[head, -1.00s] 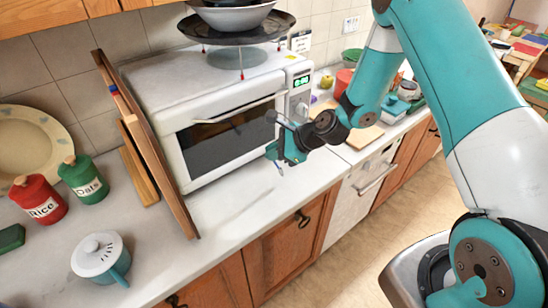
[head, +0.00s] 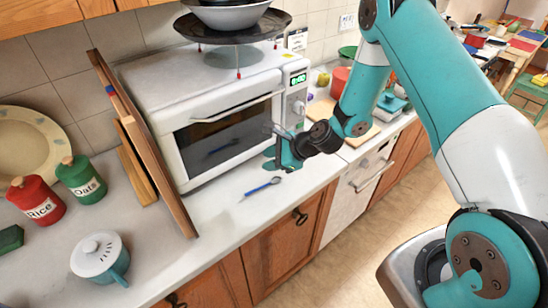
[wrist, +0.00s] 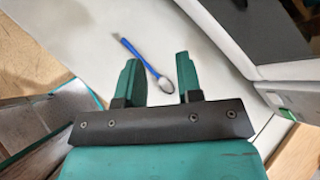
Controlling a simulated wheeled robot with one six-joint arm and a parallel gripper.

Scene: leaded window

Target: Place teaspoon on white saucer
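The teaspoon (head: 262,187) has a blue handle and lies on the white counter in front of the microwave. In the wrist view the teaspoon (wrist: 146,63) lies below my gripper (wrist: 157,62), its grey bowl near the right finger and its handle running up and left. My gripper (head: 273,152) is open and empty in front of the microwave's right side, above and right of the spoon in the head view. I can make out no white saucer in either view.
The microwave (head: 223,100) stands close behind my gripper. Wooden boards (head: 150,155) lean at its left. A white-lidded teal pot (head: 97,254), a red Rice tin (head: 37,199) and a green Oats tin (head: 80,180) stand at left. The counter front around the spoon is clear.

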